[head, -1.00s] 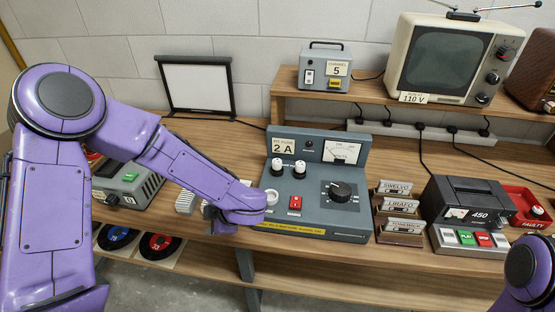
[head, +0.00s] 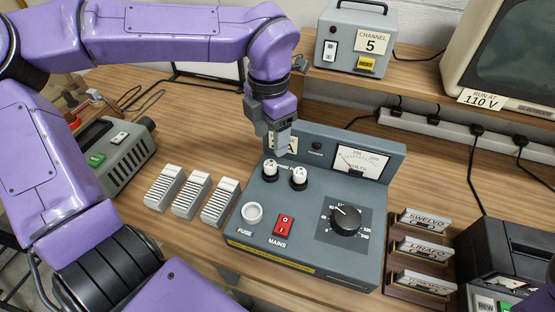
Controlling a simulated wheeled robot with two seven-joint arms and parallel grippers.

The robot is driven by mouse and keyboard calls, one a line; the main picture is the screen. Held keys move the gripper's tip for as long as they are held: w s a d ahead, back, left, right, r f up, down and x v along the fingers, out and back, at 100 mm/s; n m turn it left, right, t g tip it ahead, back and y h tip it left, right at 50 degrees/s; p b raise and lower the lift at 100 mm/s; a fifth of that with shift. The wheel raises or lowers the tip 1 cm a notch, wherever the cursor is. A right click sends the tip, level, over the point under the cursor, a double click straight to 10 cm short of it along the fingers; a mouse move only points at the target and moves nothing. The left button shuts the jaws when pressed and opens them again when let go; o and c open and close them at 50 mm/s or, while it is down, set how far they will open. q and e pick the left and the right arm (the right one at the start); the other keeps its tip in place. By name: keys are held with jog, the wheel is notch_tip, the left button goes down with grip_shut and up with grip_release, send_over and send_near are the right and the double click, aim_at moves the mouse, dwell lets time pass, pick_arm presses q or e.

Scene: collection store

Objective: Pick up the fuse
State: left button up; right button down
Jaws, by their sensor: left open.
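Two small white-capped pieces, which look like fuses, stand upright on the grey tester's panel: the left one (head: 270,168) and the right one (head: 299,177). Their ratings are too small to read. My left gripper (head: 277,143) is open and points down, above and behind the two pieces. It appears apart from both. It covers most of the tester's fuse sign, leaving the "A" in sight. My right gripper is out of view.
The grey tester (head: 300,255) has a red mains switch (head: 283,226), a black dial (head: 345,219) and a meter (head: 361,162). Several ribbed pale blocks (head: 193,195) stand to its left. Labelled cassettes (head: 424,250) stand in a wooden rack to its right. A shelf crosses behind.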

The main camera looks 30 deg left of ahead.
aim_at(270, 164)
pick_arm(q)
notch_tip(270, 164, down, 8)
jog(key=shift+s+a+p, duration=0.1)
jog(key=shift+s+p, duration=0.05)
jog(key=shift+p, duration=0.3)
jog(key=c, duration=1.1)
